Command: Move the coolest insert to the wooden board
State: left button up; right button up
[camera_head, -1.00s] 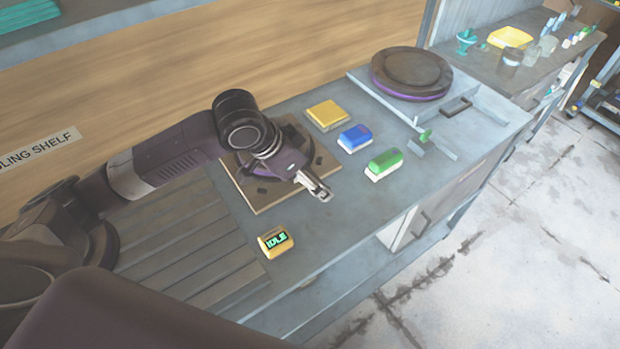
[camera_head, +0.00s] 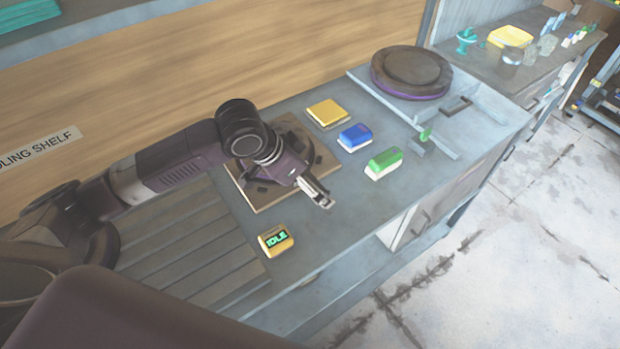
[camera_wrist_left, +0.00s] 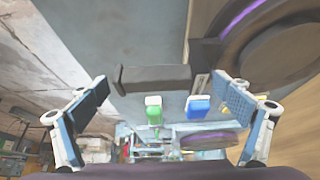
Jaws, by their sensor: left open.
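A wooden board (camera_head: 262,204) lies on the grey bench, partly hidden under my left arm. A dark round piece with a purple rim sits on it; it also shows in the left wrist view (camera_wrist_left: 258,40). Another dark disc with a purple rim (camera_head: 411,74) rests at the bench's back right and shows far off in the wrist view (camera_wrist_left: 207,140). My left gripper (camera_head: 321,198) is open above the board's front right edge. In the wrist view, a dark bar (camera_wrist_left: 155,78) lies between its spread fingers, with no visible grip on it. My right gripper is not in view.
Yellow (camera_head: 327,112), blue (camera_head: 354,137) and green (camera_head: 384,162) blocks stand right of the board. A yellow box reading IDLE (camera_head: 276,240) stands near the front edge, beside a slatted surface (camera_head: 175,240). Bench front right of that box is clear.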

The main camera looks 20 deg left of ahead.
pick_arm(q)
jog(key=v, duration=1.2)
jog(key=shift+r, duration=0.1)
dwell(0.4)
